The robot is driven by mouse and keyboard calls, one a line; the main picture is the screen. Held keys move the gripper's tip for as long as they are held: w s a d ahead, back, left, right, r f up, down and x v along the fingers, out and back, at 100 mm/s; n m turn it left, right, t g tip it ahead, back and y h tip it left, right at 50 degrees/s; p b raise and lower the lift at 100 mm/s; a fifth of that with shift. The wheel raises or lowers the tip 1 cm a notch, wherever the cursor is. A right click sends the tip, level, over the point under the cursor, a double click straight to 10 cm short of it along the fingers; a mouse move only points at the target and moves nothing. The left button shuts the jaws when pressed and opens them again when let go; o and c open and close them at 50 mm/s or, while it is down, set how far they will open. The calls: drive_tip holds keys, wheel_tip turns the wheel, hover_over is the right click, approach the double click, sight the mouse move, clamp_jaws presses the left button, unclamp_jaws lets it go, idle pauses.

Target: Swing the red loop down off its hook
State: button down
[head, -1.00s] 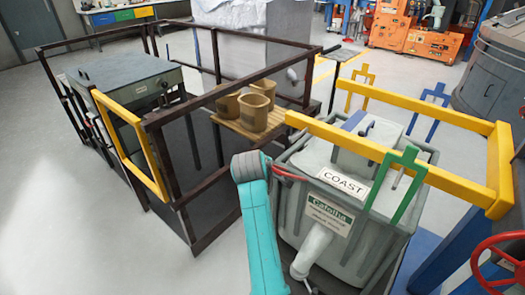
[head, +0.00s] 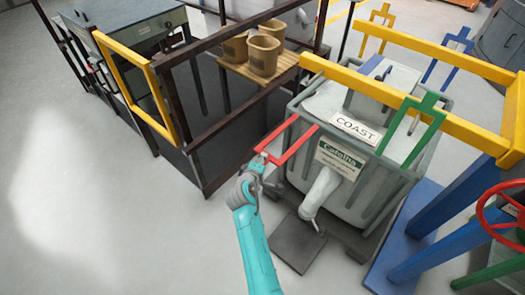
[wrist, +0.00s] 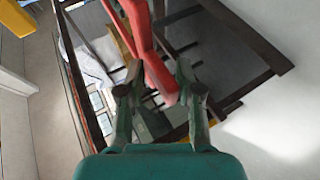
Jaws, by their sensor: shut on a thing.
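The red loop (head: 296,146) sticks out from the upper left edge of the grey machine (head: 345,185) in the head view. Its near end is at my gripper (head: 257,168), which is shut on it at the end of my teal arm. In the wrist view the red loop (wrist: 152,62) runs down between the two fingers of my gripper (wrist: 160,90). Where the loop meets the machine is small, and I cannot tell whether a hook still bears it.
A yellow rail (head: 400,95) with a green loop (head: 412,125) crosses above the machine. A dark railing (head: 195,115) with a yellow gate (head: 135,85) stands left. Brown pots (head: 263,55) sit on a wooden shelf. A red wheel (head: 500,215) is at right. Floor at left is clear.

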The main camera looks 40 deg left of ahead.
drive_tip(key=shift+w+d+f, duration=0.1)
drive_tip(key=shift+w+f, duration=0.05)
drive_tip(key=shift+f, duration=0.75)
drive_tip(key=shift+w, duration=0.1)
drive_tip(key=c, duration=1.2)
unclamp_jaws()
drive_tip(key=shift+s+d+r, duration=0.15)
drive_tip(key=shift+s+r, duration=0.05)
drive_tip(key=shift+s, duration=0.3)
drive_tip(key=v, duration=1)
drive_tip(key=shift+s+r, duration=0.3)
drive_tip(key=shift+d, duration=0.15)
